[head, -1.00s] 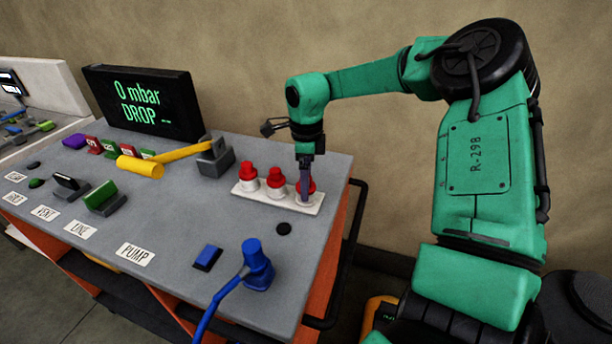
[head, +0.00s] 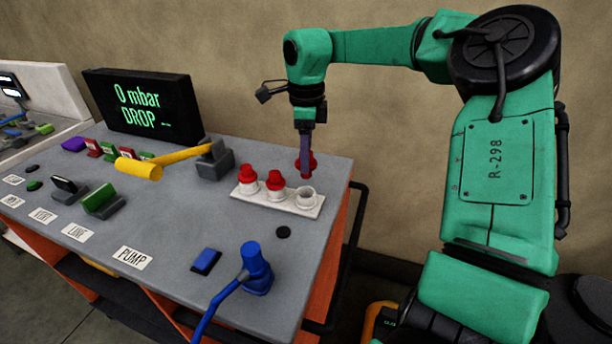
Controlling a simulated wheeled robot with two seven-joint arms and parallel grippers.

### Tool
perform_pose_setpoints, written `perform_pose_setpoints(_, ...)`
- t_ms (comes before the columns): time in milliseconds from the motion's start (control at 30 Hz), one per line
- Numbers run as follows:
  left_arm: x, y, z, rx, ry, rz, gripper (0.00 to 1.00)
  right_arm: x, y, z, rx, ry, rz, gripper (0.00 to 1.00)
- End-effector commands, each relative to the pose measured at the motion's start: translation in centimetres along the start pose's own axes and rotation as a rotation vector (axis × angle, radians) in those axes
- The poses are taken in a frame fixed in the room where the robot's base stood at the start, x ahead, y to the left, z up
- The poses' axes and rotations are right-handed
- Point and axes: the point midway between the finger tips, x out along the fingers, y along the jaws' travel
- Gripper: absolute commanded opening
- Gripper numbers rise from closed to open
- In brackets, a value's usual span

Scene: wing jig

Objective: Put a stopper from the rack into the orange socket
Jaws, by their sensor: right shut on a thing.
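My right gripper (head: 306,172) is shut on a red stopper (head: 312,163) and holds it above the right end of the white rack (head: 289,205). The fingers hide part of the stopper. Below it, the rack's right cup (head: 308,198) is empty. Two more red stoppers, a left one (head: 247,178) and a middle one (head: 275,181), sit upright in the other cups. I cannot make out an orange socket in this view. My left gripper is not in view.
The rack stands on a grey bench top (head: 180,225). A screen (head: 143,104) reads "0 mbar DROP". A black rail (head: 350,245) runs along the right side.

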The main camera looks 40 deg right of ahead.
Motion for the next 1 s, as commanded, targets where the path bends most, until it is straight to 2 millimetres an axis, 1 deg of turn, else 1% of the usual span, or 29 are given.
perform_pose_setpoints(33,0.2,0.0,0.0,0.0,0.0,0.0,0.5,-1.4,-0.1,0.0,0.0,-0.002,-0.006,0.06)
perform_pose_setpoints(100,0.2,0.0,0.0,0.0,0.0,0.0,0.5,-3.6,-0.1,0.1,0.002,-0.003,-0.005,0.06)
perform_pose_setpoints(200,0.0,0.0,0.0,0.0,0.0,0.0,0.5,-6.6,-0.1,0.0,0.001,-0.001,-0.005,0.06)
perform_pose_setpoints(300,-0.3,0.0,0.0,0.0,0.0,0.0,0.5,-9.1,-0.1,0.0,0.001,0.0,-0.003,0.06)
perform_pose_setpoints(400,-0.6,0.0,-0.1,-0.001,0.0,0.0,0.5,-10.9,0.0,0.0,0.001,0.001,-0.001,0.06)
perform_pose_setpoints(600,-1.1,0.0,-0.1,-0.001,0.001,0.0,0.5,-12.7,0.0,0.0,-0.001,0.0,0.0,0.06)
perform_pose_setpoints(1000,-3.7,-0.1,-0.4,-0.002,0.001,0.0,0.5,-14.5,0.0,0.0,-0.001,0.001,0.001,0.06)
